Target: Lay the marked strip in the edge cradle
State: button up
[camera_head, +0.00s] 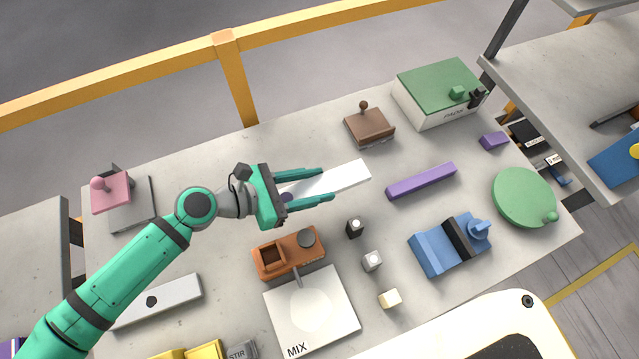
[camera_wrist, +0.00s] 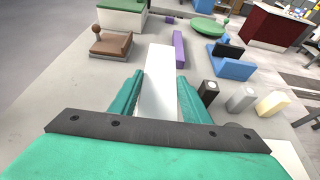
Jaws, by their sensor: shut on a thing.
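My gripper (camera_head: 328,184) is shut on a white strip (camera_head: 345,178), which extends out past the fingertips toward the right. A small purple patch (camera_head: 287,197) shows at the strip's near end, between the fingers. In the wrist view the strip (camera_wrist: 159,85) runs straight ahead between the two teal fingers. I cannot tell whether it touches the slab or is held just above it. Another white bar with a black dot (camera_head: 180,293) lies at the lower left, partly behind my arm. No part is clearly identifiable as the edge cradle; a blue notched block (camera_head: 432,252) with a black band stands at the right.
A purple bar (camera_head: 421,180) lies right of the strip. A brown lidded block (camera_head: 369,127) and green-lidded box (camera_head: 438,88) stand behind. An orange holder (camera_head: 262,268), MIX plate (camera_head: 340,330) and several small blocks lie in front. A green disc (camera_head: 523,196) is far right.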

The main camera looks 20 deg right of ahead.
aim_at(320, 181)
jog(key=w+d+f, duration=0.2)
jog(key=f, duration=0.1)
jog(key=shift+w+f, duration=0.3)
jog(key=f, duration=0.3)
jog(key=shift+w+d, duration=0.15)
jog(key=shift+w, duration=0.25)
jog(key=shift+d+f, duration=0.1)
jog(key=shift+f, duration=0.2)
jog(key=shift+s+d, duration=0.1)
jog(key=shift+s, duration=0.05)
jog(key=shift+a+f, duration=0.1)
jog(key=shift+a, duration=0.15)
jog(key=o, duration=1.2)
jog(key=shift+o, duration=1)
